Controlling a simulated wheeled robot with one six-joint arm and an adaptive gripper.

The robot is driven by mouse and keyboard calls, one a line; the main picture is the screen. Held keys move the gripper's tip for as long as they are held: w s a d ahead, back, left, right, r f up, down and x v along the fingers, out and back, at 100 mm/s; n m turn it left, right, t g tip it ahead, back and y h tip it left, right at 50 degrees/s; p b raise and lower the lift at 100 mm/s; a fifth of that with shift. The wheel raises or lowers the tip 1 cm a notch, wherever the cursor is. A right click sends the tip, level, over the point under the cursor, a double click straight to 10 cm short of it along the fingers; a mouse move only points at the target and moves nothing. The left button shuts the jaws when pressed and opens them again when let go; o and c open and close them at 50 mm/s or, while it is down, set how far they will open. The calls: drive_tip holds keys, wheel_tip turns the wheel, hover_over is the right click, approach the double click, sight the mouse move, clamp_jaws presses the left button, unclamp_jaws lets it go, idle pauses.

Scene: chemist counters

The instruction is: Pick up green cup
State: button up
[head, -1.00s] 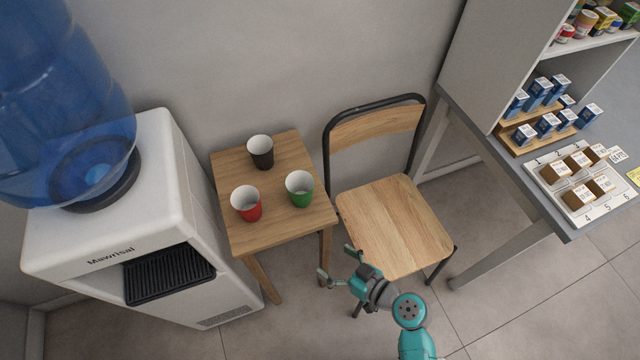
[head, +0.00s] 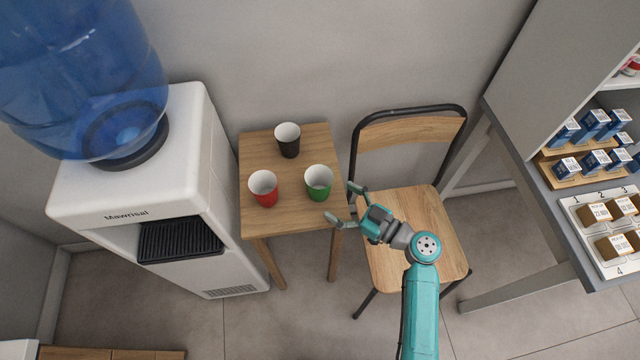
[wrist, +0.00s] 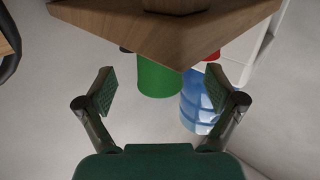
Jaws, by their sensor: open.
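The green cup (head: 318,191) stands upright with its white inside showing, near the front right edge of the small wooden table (head: 282,222). My gripper (head: 345,203) is open and empty, just right of the cup at the table's edge, its fingers pointing toward the cup. The wrist view looks upside down: the green cup (wrist: 158,79) hangs below the tabletop (wrist: 105,27), between the two spread fingers (wrist: 161,90) and beyond them. I see no contact with the cup.
A red cup (head: 263,192) stands left of the green one, and a black cup (head: 288,145) behind. A water dispenser (head: 190,200) with a blue bottle (head: 85,80) is at left. A chair (head: 425,225) stands close on the right, beneath my arm. A grey counter (head: 540,200) lies farther right.

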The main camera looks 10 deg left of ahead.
sight(323, 190)
drive_tip(key=shift+x, duration=2.8)
drive_tip(key=shift+r, duration=0.1)
drive_tip(key=c, duration=0.9)
